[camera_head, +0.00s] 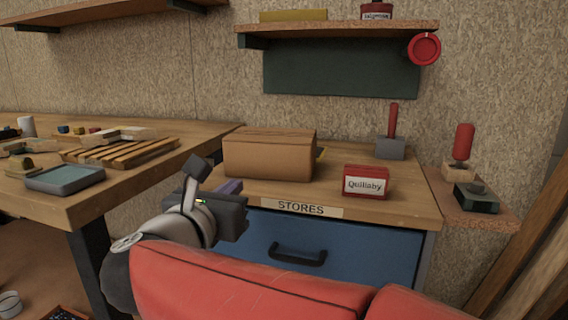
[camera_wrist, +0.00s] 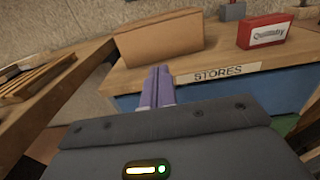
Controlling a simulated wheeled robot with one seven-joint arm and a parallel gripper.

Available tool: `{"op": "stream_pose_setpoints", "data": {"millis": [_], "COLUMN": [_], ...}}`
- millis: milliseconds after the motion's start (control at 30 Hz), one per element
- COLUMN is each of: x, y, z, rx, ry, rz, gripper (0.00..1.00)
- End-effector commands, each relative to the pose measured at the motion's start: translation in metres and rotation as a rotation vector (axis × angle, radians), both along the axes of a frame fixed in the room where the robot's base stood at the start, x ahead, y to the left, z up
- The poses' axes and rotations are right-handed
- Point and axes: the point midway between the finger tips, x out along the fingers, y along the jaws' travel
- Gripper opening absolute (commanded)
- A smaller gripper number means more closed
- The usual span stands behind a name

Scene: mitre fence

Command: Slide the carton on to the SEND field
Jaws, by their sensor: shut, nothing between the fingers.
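The carton (camera_head: 268,154) is a closed brown box on the left part of the wooden top of the STORES cabinet (camera_head: 400,205). It also shows in the wrist view (camera_wrist: 158,38), just beyond my fingers. My gripper (camera_head: 231,187) is shut and empty, with its purple fingers together (camera_wrist: 158,72). It is in front of the carton near its left part, by the cabinet's front edge; I cannot tell whether it touches. No field marked SEND can be read. A small yellow patch (camera_head: 321,153) shows at the carton's right side, mostly hidden.
A red Quillaby box (camera_head: 366,182) stands right of the carton, with a grey block with a red handle (camera_head: 391,146) behind it. A workbench with a slatted board (camera_head: 120,150) and a blue-grey tray (camera_head: 65,178) lies left. A shelf (camera_head: 335,28) hangs above.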

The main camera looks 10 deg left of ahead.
Motion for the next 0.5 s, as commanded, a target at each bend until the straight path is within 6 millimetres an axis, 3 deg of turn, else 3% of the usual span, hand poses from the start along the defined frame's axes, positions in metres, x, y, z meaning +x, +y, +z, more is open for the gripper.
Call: {"op": "stream_pose_setpoints", "data": {"millis": [167, 500], "x": [0.025, 0.097], "y": [-0.002, -0.006], "z": [0.002, 0.002], "rx": [-0.001, -0.005], "ry": [-0.001, -0.001], "rz": [-0.003, -0.003], "gripper": [0.00, 0.00]}}
